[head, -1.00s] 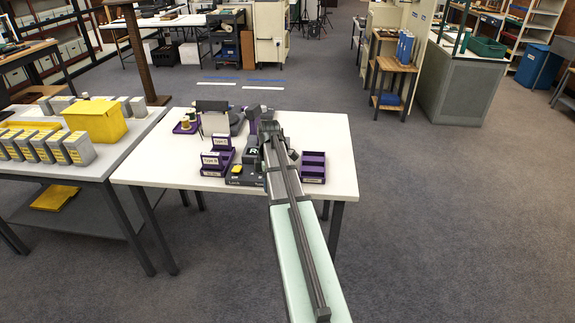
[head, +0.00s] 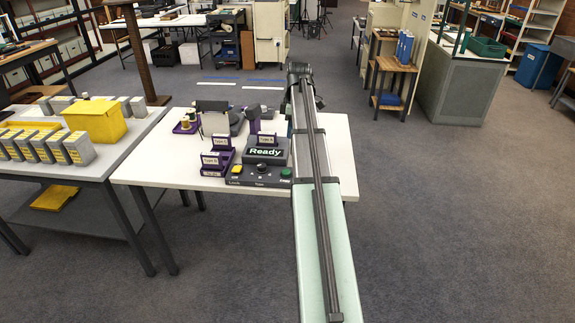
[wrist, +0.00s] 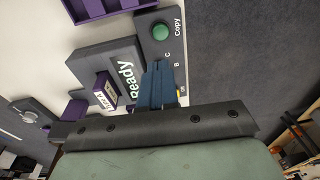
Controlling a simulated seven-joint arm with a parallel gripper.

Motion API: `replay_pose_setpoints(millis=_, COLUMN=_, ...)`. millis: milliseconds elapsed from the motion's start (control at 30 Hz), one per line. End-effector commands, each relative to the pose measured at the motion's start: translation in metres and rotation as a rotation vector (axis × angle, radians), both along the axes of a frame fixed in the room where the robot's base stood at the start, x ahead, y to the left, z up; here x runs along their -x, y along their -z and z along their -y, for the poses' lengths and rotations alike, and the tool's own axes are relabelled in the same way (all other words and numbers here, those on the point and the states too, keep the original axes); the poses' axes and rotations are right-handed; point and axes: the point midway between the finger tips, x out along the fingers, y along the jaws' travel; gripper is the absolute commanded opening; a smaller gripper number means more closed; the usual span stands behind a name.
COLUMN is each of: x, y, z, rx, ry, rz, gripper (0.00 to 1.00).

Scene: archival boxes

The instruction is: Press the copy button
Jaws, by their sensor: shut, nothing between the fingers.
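The copy button is a round green button (wrist: 160,31) with the word "Copy" beside it in the wrist view. In the head view the green button (head: 286,172) is at the right front of the dark control panel (head: 258,181). A screen (head: 264,151) behind the panel reads "Ready". My gripper (wrist: 158,64) is shut and empty, with its blue fingertips over the panel in the picture, apart from the green button. The fingers hide part of the panel, including the knob. In the head view my fingers cannot be made out.
A yellow button (head: 236,169) and a black knob (head: 261,167) share the panel. Purple label trays (head: 214,160) stand to its left. The white table (head: 165,170) has bare room at the left front. Another table with a yellow box (head: 95,119) stands further left.

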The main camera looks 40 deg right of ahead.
Motion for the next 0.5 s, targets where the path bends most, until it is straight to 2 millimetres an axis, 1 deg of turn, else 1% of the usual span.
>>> replay_pose_setpoints(millis=167, x=0.000, y=0.002, z=-0.001, rx=-0.001, ry=-0.001, rz=-0.001, gripper=0.00)
replay_pose_setpoints(millis=267, x=0.000, y=0.009, z=-0.002, rx=-0.001, ry=-0.001, rz=-0.002, gripper=0.00)
replay_pose_setpoints(millis=367, x=0.000, y=0.022, z=-0.003, rx=-0.001, ry=-0.001, rz=-0.002, gripper=0.00)
replay_pose_setpoints(millis=500, x=0.000, y=0.045, z=-0.006, rx=-0.001, ry=-0.001, rz=-0.003, gripper=0.00)
